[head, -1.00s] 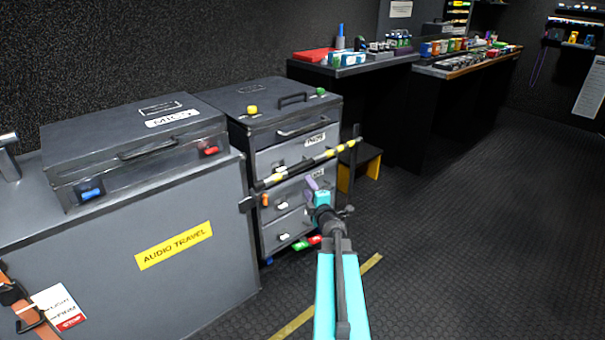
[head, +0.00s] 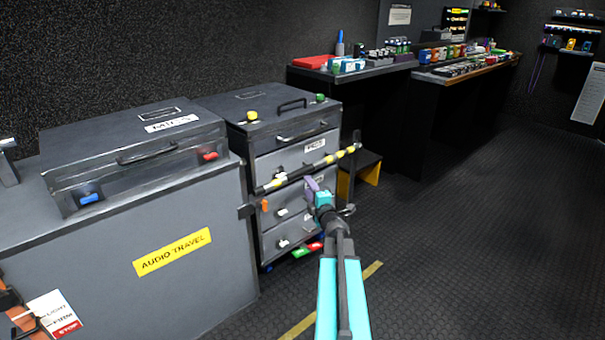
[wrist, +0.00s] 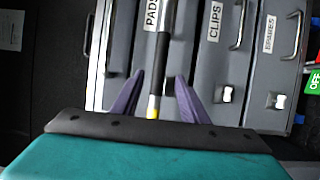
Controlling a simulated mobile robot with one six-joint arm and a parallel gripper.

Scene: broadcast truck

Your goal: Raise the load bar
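The load bar (head: 315,168) is a black bar with yellow bands. It runs across the front of the grey drawer unit (head: 285,227), tilted up to the right, from a dark bracket (head: 247,210) to an upright black post (head: 356,148). My gripper (head: 312,186) is just below the bar in the head view. In the wrist view its two purple fingers (wrist: 160,76) are apart, with the bar (wrist: 158,65) running between them in the picture. I cannot tell how deep the bar sits between the fingers; no grip on it shows.
The wrist view shows drawers labelled PADS, CLIPS and SPARES behind the bar. A grey case (head: 135,155) sits on the AUDIO TRAVEL cabinet (head: 110,285) at left. A black and yellow step stool (head: 366,170) stands behind the post. The floor (head: 455,240) at right is clear.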

